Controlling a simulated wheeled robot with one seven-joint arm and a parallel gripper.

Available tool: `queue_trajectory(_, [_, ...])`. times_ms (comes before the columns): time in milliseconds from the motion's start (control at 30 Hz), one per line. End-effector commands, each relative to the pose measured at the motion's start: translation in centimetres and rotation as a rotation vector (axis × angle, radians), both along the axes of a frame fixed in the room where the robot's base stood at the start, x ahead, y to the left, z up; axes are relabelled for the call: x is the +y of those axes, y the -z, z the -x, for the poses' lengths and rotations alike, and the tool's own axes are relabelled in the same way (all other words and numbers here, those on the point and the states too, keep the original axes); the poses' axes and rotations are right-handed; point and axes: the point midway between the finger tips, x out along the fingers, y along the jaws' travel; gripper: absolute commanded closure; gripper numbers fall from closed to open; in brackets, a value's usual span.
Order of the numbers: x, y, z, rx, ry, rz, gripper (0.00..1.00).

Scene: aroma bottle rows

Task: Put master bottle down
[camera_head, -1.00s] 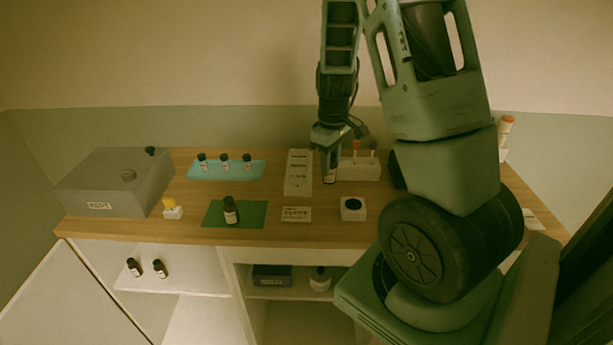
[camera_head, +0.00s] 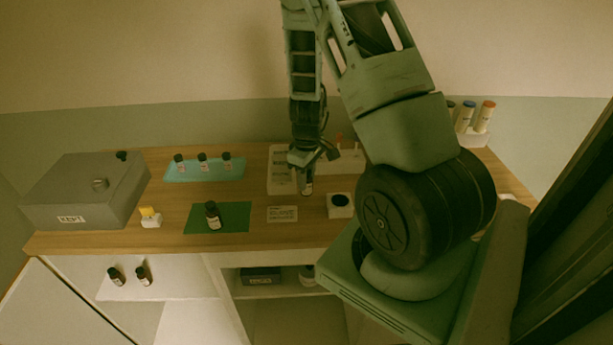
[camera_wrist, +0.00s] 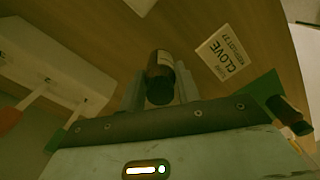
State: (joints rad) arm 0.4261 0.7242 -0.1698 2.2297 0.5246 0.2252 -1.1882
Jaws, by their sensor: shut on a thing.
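My gripper (camera_head: 306,184) is shut on a dark bottle with a pale label, which hangs below the fingers over the worktop. In the wrist view this held bottle (camera_wrist: 160,75) sits between the two fingers, its dark cap toward the camera. It cannot be told whether its base touches the wood. A card (camera_head: 282,213) lies in front of it; in the wrist view the card (camera_wrist: 225,58) reads CLOVE. Another dark bottle (camera_head: 212,217) stands on a green mat (camera_head: 238,214) to the left.
A grey box (camera_head: 82,190) fills the left end of the wooden worktop (camera_head: 170,205). A white block with a dark round top (camera_head: 340,205) is close right of my gripper. A white rack (camera_head: 281,170) stands behind it. Two bottles (camera_head: 128,276) stand on a shelf below.

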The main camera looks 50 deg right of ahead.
Motion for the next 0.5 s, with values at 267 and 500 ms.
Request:
queue_trajectory(267, [0.02,0.71,-0.01,-0.001,-0.001,0.000,0.90])
queue_trajectory(500, [0.01,1.01,-0.01,-0.001,-0.001,0.001,0.59])
